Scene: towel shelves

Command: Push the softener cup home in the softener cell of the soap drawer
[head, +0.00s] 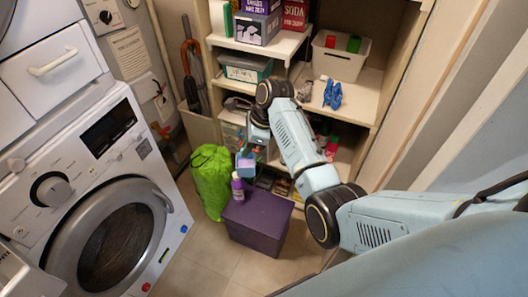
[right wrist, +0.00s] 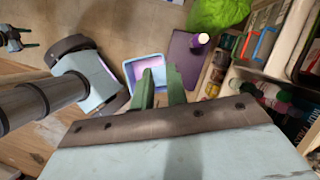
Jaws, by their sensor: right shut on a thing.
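My right gripper (head: 244,152) is shut on a small light blue cup (head: 246,168), held in the air in front of the shelves. In the right wrist view the green fingers of my right gripper (right wrist: 160,84) close at the rim of the cup (right wrist: 131,74), which shows a pinkish-lilac inside. The washing machine (head: 75,150) stands at the left. A pulled-out white part at the lower left edge, seemingly the soap drawer (head: 22,278), is mostly cut off, and its cells cannot be made out. A small dark pronged shape at the right wrist view's left edge seems to be my left gripper (right wrist: 18,42).
A purple box (head: 258,222) stands on the floor with a purple bottle (head: 237,187) on it. A green bag (head: 211,180) is beside it. Shelves with a white bin (head: 340,57) and boxes fill the back. Floor (head: 205,262) between machine and box is clear.

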